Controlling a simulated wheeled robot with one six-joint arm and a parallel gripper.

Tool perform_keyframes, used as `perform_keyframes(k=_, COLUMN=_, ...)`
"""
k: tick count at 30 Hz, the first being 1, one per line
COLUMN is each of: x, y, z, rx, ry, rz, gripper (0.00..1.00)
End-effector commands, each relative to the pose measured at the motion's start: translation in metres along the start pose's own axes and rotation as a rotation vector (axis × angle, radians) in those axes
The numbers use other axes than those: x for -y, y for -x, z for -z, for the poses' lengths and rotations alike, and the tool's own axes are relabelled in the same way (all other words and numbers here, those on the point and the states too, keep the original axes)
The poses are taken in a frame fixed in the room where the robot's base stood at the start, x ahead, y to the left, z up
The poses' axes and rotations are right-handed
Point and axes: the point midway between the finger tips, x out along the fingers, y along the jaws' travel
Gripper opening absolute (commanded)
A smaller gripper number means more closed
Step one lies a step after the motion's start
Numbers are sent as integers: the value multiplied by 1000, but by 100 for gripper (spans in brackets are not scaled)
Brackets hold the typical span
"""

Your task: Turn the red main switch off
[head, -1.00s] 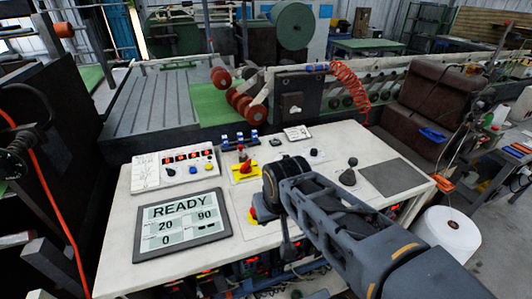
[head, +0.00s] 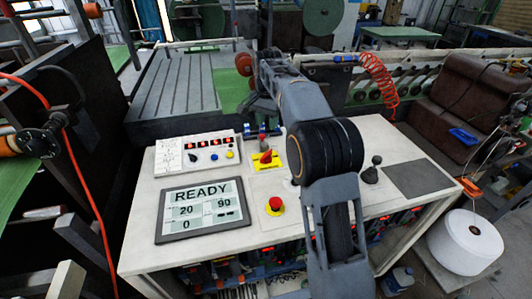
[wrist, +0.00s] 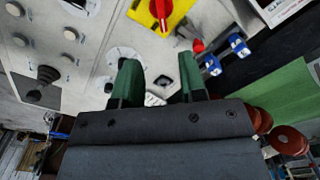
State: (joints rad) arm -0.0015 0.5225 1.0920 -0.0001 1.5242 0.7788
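The red main switch (head: 266,158) is a red rotary handle on a yellow plate, on the white control desk (head: 160,262). In the wrist view the red handle (wrist: 161,10) is at the top edge, partly cut off. My gripper (wrist: 159,75) has two green-faced fingers, set apart with nothing held between them. In the wrist view the switch lies beyond the fingertips, apart from them. In the head view my arm reaches over the desk and folds back behind it; I cannot make out the fingers there.
Blue-topped parts (wrist: 226,53) and a small red knob (wrist: 198,46) are close to the switch. A black joystick (head: 372,170) is right.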

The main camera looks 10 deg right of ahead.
Motion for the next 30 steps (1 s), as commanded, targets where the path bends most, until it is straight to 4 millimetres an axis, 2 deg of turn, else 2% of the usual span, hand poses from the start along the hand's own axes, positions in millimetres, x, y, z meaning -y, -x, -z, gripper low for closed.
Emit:
perform_keyframes(k=5, x=2, y=-22, z=1, rx=6, ry=-11, rz=-6, gripper=38)
perform_keyframes(k=18, x=2, y=-102, z=1, rx=5, ry=-8, rz=-5, gripper=38)
perform_keyframes(k=24, x=2, y=-125, z=1, rx=3, ry=-8, rz=-3, gripper=38)
perform_keyframes(k=30, x=2, y=-136, z=1, rx=3, ry=-8, rz=-3, gripper=38)
